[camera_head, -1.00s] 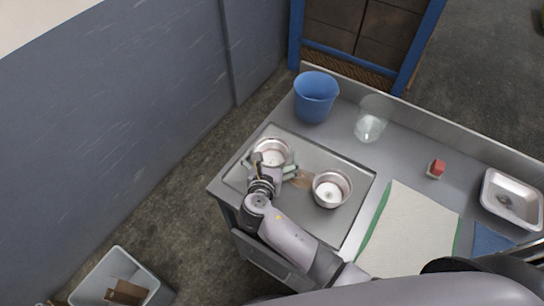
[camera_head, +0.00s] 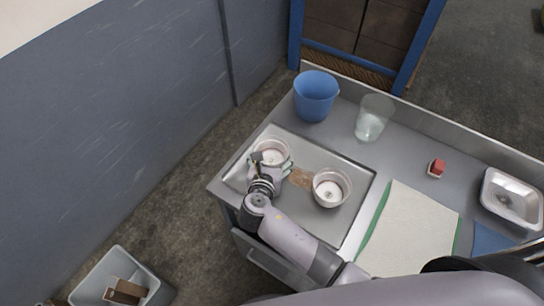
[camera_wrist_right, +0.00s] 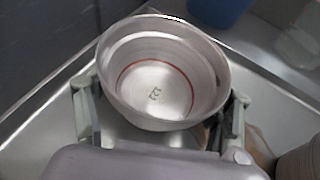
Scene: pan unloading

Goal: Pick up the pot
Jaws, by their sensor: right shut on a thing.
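A silver metal pot (camera_head: 271,150) is at the left end of the steel tray (camera_head: 345,228). My right gripper (camera_head: 271,172) is shut on this pot, with a finger on either side of it. In the right wrist view the pot (camera_wrist_right: 165,80) is upright and empty, with a red ring and a small mark inside. The fingers (camera_wrist_right: 162,112) flank its wall. I cannot tell whether its base touches the tray. A second metal pot (camera_head: 331,188) stands on the tray to the right, and its edge shows in the wrist view (camera_wrist_right: 301,163). My left gripper is not in view.
A blue bucket (camera_head: 316,97) and a clear glass (camera_head: 372,120) stand behind the tray. A pale cloth or board (camera_head: 412,235), a small red item (camera_head: 437,167) and a white tray (camera_head: 512,200) lie to the right. A grey bin (camera_head: 85,285) is on the floor.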

